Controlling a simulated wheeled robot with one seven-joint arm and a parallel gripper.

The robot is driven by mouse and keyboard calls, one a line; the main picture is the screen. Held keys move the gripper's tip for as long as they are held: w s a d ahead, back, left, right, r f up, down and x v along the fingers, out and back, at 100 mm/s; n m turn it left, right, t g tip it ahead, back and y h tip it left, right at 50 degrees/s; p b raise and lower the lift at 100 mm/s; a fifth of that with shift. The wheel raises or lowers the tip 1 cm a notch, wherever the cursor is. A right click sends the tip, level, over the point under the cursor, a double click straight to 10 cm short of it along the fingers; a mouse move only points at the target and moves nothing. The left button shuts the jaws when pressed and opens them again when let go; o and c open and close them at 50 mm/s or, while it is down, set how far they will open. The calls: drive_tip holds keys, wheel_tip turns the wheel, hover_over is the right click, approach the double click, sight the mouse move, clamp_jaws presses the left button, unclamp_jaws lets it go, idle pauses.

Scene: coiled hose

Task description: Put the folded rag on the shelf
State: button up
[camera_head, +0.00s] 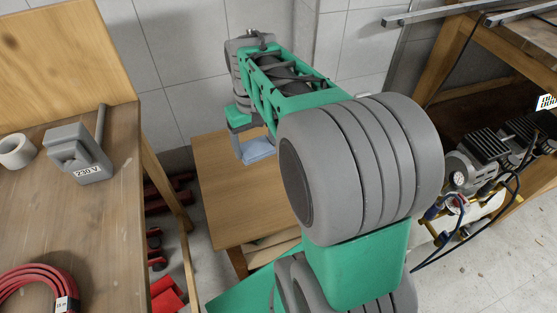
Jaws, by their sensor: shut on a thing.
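My gripper (251,141) is in the upper middle of the view, at the far end of my green and grey arm. It is shut on the folded rag (258,151), a light blue-grey piece hanging just under it. The rag appears over the far part of a low wooden stand (227,195); whether it touches the top I cannot tell. The fingertips are largely hidden. A lower wooden board (268,241) shows under the stand's top. Which surface is the shelf is not clear.
A workbench on the left holds a red coiled hose (35,290), a grey 230 V socket block (80,160) and a white tape roll (16,150). Red items lie on the floor beside it. A compressor (480,160) stands at the right under another wooden bench.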

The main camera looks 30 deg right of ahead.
drive_tip(key=s+d+f+m, duration=0.2)
drive_tip(key=s+d+f, duration=0.5)
drive_tip(key=s+f, duration=0.3)
drive_tip(key=b, duration=0.3)
hover_over(279, 178)
drive_tip(key=f, duration=1)
drive_tip(key=shift+s, duration=0.2)
drive_tip(key=shift+w+f+b, duration=0.15)
drive_tip(key=shift+f+b, duration=0.1)
drive_tip(key=shift+f, duration=0.6)
drive_tip(key=shift+w+f+b, duration=0.15)
drive_tip(key=shift+f+b, duration=0.1)
drive_tip(key=shift+f, duration=0.6)
drive_tip(key=shift+f, duration=0.2)
drive_tip(key=o, duration=1.2)
